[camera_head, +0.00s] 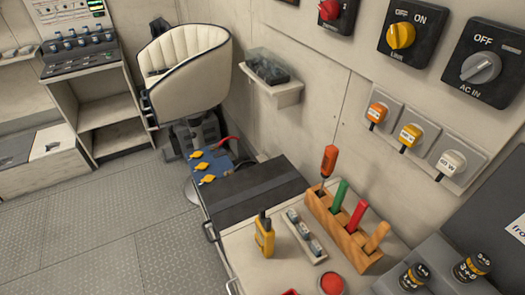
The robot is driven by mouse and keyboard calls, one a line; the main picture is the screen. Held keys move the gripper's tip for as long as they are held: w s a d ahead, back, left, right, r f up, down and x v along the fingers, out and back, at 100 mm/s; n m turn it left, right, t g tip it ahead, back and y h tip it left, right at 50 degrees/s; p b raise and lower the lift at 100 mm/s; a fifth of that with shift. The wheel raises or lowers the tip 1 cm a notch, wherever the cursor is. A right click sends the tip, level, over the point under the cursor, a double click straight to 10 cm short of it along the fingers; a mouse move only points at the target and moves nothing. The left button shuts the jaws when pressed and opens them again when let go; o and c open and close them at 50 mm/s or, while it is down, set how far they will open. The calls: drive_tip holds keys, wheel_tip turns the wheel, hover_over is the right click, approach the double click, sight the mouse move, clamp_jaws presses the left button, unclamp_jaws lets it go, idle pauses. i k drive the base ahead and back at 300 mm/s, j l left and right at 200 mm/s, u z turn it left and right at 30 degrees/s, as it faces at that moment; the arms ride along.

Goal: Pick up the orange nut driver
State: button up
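The orange nut driver (329,160) stands in a wooden rack (345,233) on a light worktop in the right half of the head view. Its handle is up, and a short stretch of shaft shows above the rack's far left end. It leans slightly to the right. The rack also holds a green-handled tool (340,194), a red-handled tool (357,215) and a tan-handled tool (376,238), in a row toward the lower right. The lower part of the driver is hidden in the rack. My gripper is not in view.
A yellow device (264,236) and a small tray (306,236) stand left of the rack. A red round object (332,284) is in front. Black-knobbed blocks (415,276) sit at lower right. The wall with switches rises close behind. A dark flat panel (255,190) lies to the left.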

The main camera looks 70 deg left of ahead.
sight(331, 153)
drive_tip(key=u, duration=1.35)
